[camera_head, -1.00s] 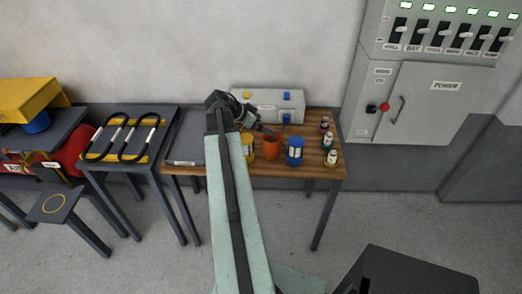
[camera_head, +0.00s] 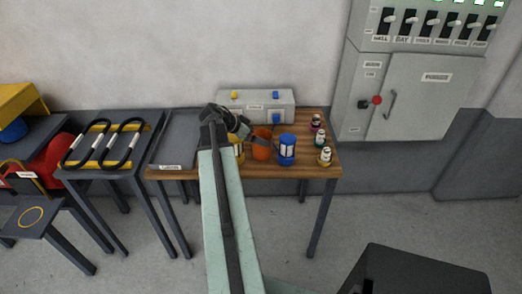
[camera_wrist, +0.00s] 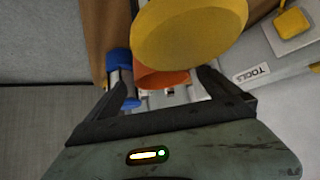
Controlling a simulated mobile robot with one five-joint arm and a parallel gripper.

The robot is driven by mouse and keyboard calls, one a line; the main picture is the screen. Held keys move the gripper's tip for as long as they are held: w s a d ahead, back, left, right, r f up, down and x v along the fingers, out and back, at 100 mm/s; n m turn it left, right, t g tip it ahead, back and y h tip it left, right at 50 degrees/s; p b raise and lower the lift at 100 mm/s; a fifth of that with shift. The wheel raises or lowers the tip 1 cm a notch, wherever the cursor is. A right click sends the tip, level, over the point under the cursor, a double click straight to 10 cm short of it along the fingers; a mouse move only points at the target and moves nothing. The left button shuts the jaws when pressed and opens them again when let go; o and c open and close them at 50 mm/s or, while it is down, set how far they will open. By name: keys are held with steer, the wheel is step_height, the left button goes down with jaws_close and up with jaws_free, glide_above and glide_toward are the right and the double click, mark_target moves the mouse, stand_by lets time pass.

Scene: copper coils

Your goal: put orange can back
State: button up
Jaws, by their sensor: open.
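The orange can (camera_head: 262,148) stands on the wooden table between a yellow can (camera_head: 240,154) and a blue can (camera_head: 287,150). My arm hides part of the yellow can. My gripper (camera_head: 248,133) is open, just above and left of the orange can in the head view. In the wrist view, the orange can (camera_wrist: 160,78) shows between the open fingers (camera_wrist: 163,84), partly covered by the round yellow top (camera_wrist: 188,35). The blue can (camera_wrist: 120,72) is by the left finger. I cannot tell whether a finger touches any can.
A grey box (camera_head: 257,105) with coloured latches stands behind the cans. Several small bottles (camera_head: 320,140) stand at the table's right end. A dark tray (camera_head: 176,140) lies left of my arm. A power cabinet (camera_head: 410,95) is on the right wall.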

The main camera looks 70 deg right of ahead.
steer(key=b+x, duration=0.1)
steer(key=x, duration=0.1)
steer(key=b+x, duration=0.1)
steer(key=x, duration=0.1)
steer(key=shift+w+a+f, duration=0.1)
steer(key=shift+w+f, duration=0.05)
steer(key=shift+w, duration=0.1)
steer(key=shift+s+d+f, duration=0.2)
steer(key=shift+s+d, duration=0.05)
steer(key=shift+r, duration=0.2)
steer(key=c, duration=2.1)
step_height(320, 180, up, 10)
steer(key=p, duration=1)
steer(key=shift+r, duration=0.15)
